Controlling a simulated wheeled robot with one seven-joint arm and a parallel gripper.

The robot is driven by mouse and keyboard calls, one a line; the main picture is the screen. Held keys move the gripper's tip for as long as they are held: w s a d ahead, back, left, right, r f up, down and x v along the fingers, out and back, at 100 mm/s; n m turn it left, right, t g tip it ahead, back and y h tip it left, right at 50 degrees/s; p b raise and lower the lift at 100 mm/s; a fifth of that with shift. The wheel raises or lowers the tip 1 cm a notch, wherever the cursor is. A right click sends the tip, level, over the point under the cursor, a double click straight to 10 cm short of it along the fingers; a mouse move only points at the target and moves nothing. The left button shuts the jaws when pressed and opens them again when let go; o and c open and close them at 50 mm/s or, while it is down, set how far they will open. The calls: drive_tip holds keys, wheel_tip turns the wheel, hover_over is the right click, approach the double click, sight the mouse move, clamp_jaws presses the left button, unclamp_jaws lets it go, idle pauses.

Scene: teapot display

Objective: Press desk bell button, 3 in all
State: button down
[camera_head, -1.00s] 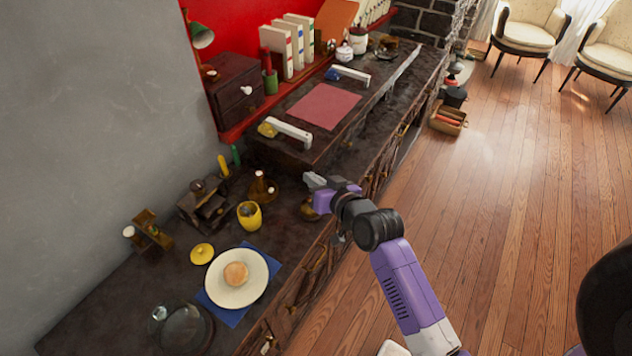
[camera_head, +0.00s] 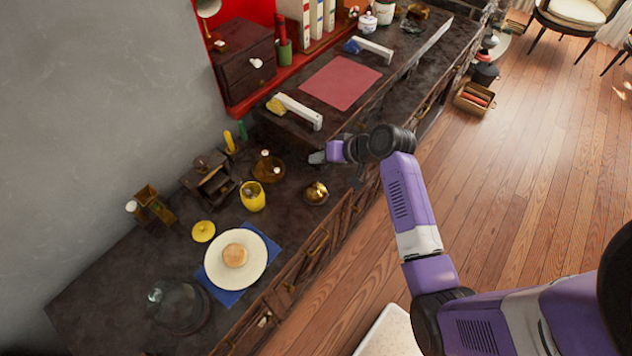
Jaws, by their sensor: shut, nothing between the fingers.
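The desk bell (camera_head: 316,192) is a small brass dome on a dark round base. It stands on the dark countertop (camera_head: 300,233) near the front edge, right of the yellow cup. My gripper (camera_head: 314,158) is shut and empty. In the picture it shows just above the bell, apart from it, pointing left. Its height over the counter is hard to tell. The bell's button is too small to make out clearly.
A yellow cup (camera_head: 252,196), a candle holder (camera_head: 268,167) and a plate (camera_head: 252,272) with a bun stand left of the bell. A raised counter section with a red mat (camera_head: 341,82) lies behind. Bare counter surrounds the bell's front left.

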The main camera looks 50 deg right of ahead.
drive_tip(key=b, duration=0.7)
hover_over(316, 184)
drive_tip(key=f, duration=0.7)
drive_tip(key=shift+s+d, duration=0.1)
drive_tip(key=shift+s, duration=0.3)
drive_tip(key=shift+f+b, duration=0.4)
drive_tip(key=shift+f, duration=0.5)
drive_tip(key=shift+f, duration=0.1)
drive_tip(key=shift+f, duration=0.3)
drive_tip(key=shift+f+b, duration=0.5)
drive_tip(key=shift+f, duration=0.2)
idle(1.0)
drive_tip(key=shift+r, duration=0.1)
drive_tip(key=shift+r+p, duration=1)
drive_tip(key=shift+r, duration=0.1)
